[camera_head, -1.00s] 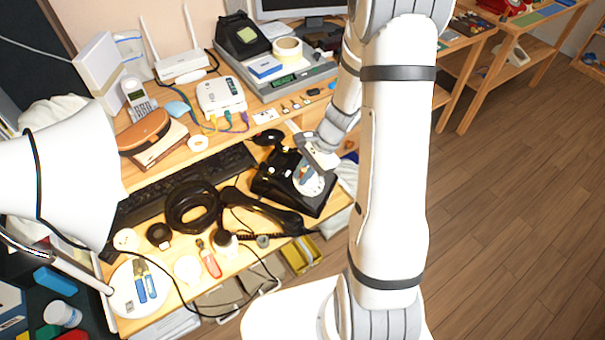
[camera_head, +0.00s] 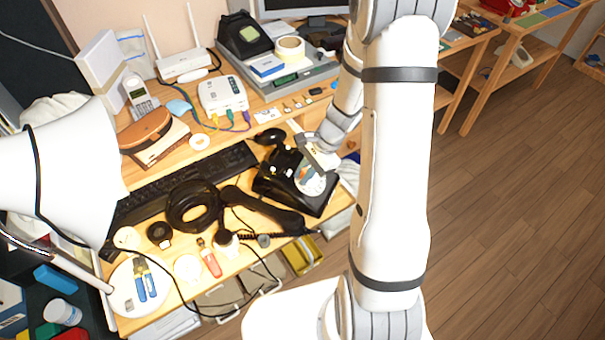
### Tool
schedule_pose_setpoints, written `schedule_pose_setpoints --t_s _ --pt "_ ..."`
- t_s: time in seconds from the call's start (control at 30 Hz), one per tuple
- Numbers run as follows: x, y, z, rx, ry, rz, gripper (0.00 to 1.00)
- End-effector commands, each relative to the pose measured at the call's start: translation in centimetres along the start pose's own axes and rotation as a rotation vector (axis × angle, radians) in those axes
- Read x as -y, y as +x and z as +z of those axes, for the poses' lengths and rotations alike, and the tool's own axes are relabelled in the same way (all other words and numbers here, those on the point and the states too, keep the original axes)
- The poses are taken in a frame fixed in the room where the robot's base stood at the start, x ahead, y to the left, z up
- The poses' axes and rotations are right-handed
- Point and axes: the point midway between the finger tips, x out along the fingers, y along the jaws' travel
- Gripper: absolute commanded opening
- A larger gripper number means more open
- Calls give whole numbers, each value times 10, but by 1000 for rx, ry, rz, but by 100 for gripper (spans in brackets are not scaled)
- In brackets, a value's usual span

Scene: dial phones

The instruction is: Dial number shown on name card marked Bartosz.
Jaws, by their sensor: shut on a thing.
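A black rotary phone (camera_head: 268,183) with a white dial (camera_head: 314,187) sits on the desk, right of the keyboard. Its black handset (camera_head: 262,209) lies off the cradle, in front of the phone body. My gripper (camera_head: 308,173) points down at the dial from the upper right. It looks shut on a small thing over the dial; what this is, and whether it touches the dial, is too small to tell. Part of the dial is hidden, and its numbers cannot be read. A small white card (camera_head: 267,116) lies behind the phone; no name is legible.
A white router box (camera_head: 222,95) with cables stands behind. Screwdriver-like tools (camera_head: 209,259) lie in front. My white arm covers the right of the desk.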

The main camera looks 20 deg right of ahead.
Motion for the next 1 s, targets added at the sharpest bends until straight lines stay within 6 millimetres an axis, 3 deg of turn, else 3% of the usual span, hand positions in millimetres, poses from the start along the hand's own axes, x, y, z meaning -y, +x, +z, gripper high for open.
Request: schedule_pose_setpoints --t_s 1.0 --pt "13 0 -2 0 1 -1 0"
